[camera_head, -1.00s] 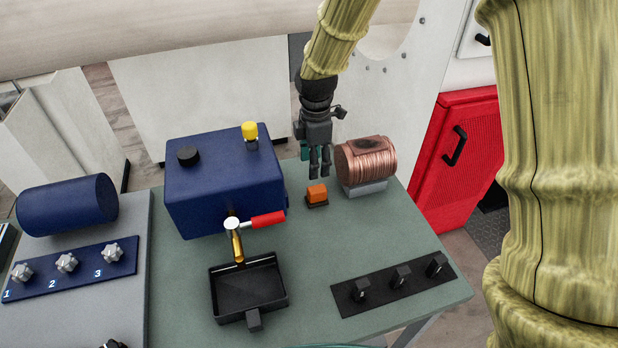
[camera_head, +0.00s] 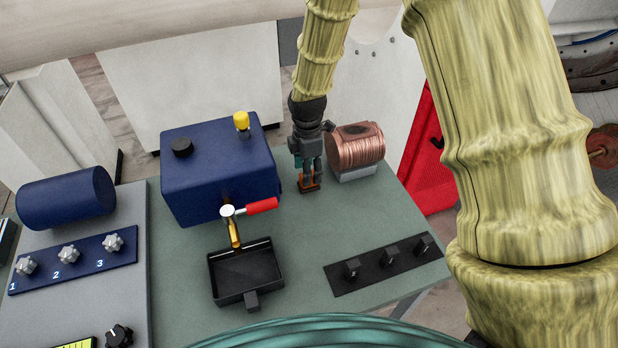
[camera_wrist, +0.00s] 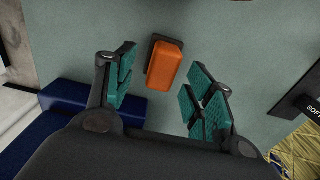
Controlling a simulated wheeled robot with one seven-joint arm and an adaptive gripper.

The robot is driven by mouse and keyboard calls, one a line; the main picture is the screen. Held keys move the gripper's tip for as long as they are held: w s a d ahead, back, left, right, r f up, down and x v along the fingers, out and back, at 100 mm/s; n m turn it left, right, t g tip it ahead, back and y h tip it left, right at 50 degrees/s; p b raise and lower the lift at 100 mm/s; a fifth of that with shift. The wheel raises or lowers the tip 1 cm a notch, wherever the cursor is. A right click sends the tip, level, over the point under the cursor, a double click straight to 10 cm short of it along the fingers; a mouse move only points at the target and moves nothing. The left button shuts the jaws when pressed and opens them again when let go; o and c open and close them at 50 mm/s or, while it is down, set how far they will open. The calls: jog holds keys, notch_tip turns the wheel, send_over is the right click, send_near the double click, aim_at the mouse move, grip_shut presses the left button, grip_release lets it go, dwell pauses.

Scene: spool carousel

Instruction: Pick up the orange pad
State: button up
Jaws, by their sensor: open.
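The orange pad (camera_wrist: 164,67) is a small block on a dark base, standing on the green table top. In the wrist view it lies ahead of and between the two teal-padded fingers of my gripper (camera_wrist: 160,98), with clear space on both sides. My gripper is open and empty. In the head view my gripper (camera_head: 309,184) points down at the pad (camera_head: 307,182), and its fingers hide much of the pad. I cannot tell there whether the fingers touch it.
A copper coil (camera_head: 357,147) stands close to the right of my gripper. A blue box (camera_head: 215,170) with a red-handled tap (camera_head: 262,206) is on the left. A black tray (camera_head: 245,275) and a black knob strip (camera_head: 385,264) are nearer. The table between them is clear.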

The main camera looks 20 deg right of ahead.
jog(key=shift+s+d+f+p, duration=0.1)
jog(key=shift+f+p, duration=0.15)
jog(key=shift+f, duration=0.3)
jog(key=shift+s+d+f+p, duration=0.1)
jog(key=shift+f+p, duration=0.1)
jog(key=shift+f, duration=0.3)
jog(key=shift+w+a+f, duration=0.1)
jog(key=shift+f, duration=0.3)
jog(key=shift+c, duration=0.2)
jog(key=c, duration=1.1)
jog(key=shift+r, duration=0.1)
jog(key=shift+r+b, duration=1.75)
jog(key=shift+r, duration=3.2)
